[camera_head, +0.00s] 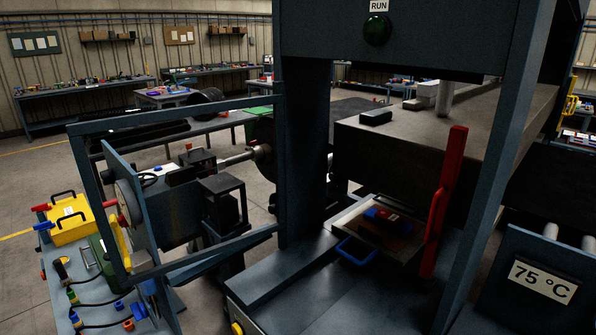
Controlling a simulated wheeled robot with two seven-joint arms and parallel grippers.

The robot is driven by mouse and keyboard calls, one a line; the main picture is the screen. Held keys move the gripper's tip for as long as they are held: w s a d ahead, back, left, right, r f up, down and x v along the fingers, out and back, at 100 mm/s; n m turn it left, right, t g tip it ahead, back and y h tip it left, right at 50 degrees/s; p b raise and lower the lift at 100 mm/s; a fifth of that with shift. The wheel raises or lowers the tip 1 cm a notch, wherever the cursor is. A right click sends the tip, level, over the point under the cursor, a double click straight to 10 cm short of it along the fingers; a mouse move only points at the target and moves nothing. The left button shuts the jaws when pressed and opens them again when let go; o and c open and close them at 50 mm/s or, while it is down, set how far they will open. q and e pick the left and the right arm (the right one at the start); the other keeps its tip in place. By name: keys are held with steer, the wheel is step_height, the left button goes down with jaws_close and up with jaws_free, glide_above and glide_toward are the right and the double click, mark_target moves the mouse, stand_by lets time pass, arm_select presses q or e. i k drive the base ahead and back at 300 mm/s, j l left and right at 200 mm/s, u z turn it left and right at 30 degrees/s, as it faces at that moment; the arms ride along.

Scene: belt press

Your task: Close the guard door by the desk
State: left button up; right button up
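The guard door (86,180) is an open blue-grey rectangular frame in the head view, left of the press. It stands swung out to the left from the left post (303,150) of the press, so the press opening is uncovered on that side. A yellow handle (119,238) shows near its free edge. The desk (92,300) is at the lower left, next to that free edge, and partly hidden by the frame. Neither of my grippers shows in this view.
A red upright bar with a red handle (437,215) stands at the right of the press opening. A tray (350,213) with a blue handle lies inside. A yellow toolbox (70,226) sits on the desk. Machinery (215,200) shows behind the door frame.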

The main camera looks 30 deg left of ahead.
mark_target(74, 132)
steer(key=k+j, duration=0.15)
steer(key=j, duration=0.2)
steer(key=k+j+z, duration=0.1)
steer(key=j, duration=0.25)
steer(key=k+j, duration=0.2)
steer(key=k+j+z, duration=0.1)
steer(key=j, duration=0.35)
steer(key=k+j+z, duration=0.2)
steer(key=j, duration=0.35)
steer(key=k+j+z, duration=0.15)
steer(key=j, duration=0.35)
steer(key=k+j+z, duration=0.2)
steer(key=j, duration=0.3)
steer(key=k+j+z, duration=0.15)
steer(key=k+j, duration=0.15)
steer(key=j, duration=0.2)
steer(key=k+j+z, duration=0.2)
steer(key=j+z, duration=0.25)
steer(key=j, duration=0.85)
steer(key=k+j+z, duration=0.1)
steer(key=j+z, duration=0.15)
steer(key=j, duration=0.85)
